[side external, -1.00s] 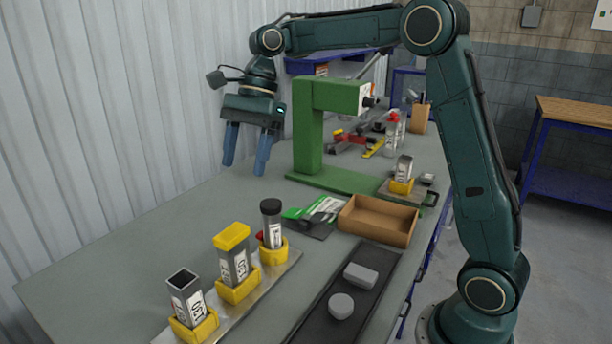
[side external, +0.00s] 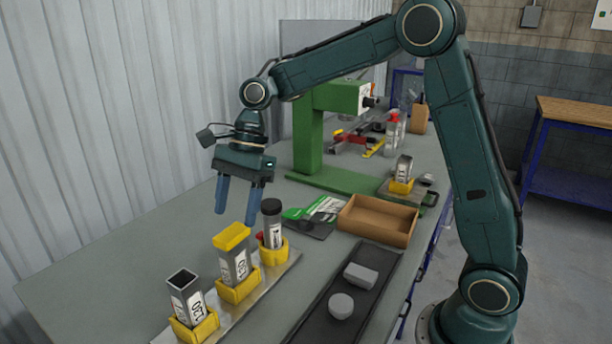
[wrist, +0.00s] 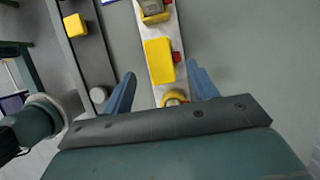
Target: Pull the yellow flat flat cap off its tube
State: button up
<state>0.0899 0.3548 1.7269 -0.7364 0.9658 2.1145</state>
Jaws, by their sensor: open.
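The yellow flat cap (side external: 231,236) sits on the top of a grey square tube (side external: 235,266), the middle one of three standing in a row. The tube is upright in a yellow holder (side external: 238,290). My gripper (side external: 236,217) is open and empty, pointing down, with its blue fingertips above the cap and apart from it in the side view. In the wrist view the cap (wrist: 158,60) shows between and slightly beyond the fingertips (wrist: 161,72). The side view does not make the depth between fingers and cap clear.
An open square tube (side external: 186,296) stands nearer the camera and a black-capped tube (side external: 271,225) stands behind. A dark tray (side external: 312,318) at right holds grey pieces; a yellow block (wrist: 75,25) lies in it in the wrist view.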

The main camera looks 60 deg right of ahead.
aim_at(232, 232)
jog(key=shift+x, duration=1.95)
jog(key=shift+c, duration=0.2)
grip_shut()
jog(key=shift+r, duration=2.5)
dwell(2.1)
